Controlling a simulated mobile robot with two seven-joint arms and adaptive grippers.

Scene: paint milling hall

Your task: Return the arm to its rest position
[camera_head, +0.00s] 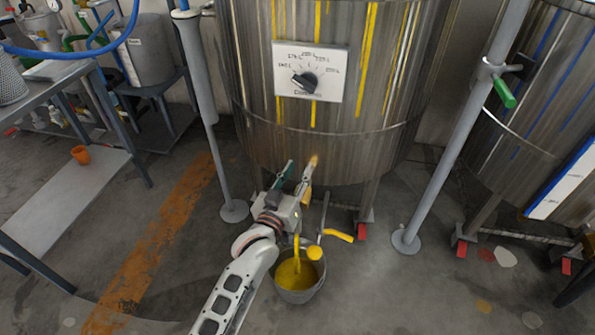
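My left arm reaches up from the bottom centre. Its gripper (299,170) is in front of the lower wall of the large steel tank (350,140); its two fingers are apart with nothing visible between them. I cannot tell whether the fingertips touch the tank. Below and partly behind the gripper, a yellow stream (297,255) falls into a grey bucket (302,294) holding yellow paint. A yellow handle (339,236) sticks out to the right above the bucket. My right gripper is not in view.
A dial panel (310,72) is on the tank, which has yellow streaks. Grey posts (204,110) stand either side. Another tank (545,120) is at right. A shelf table (62,200) with an orange cup (80,155) is at left.

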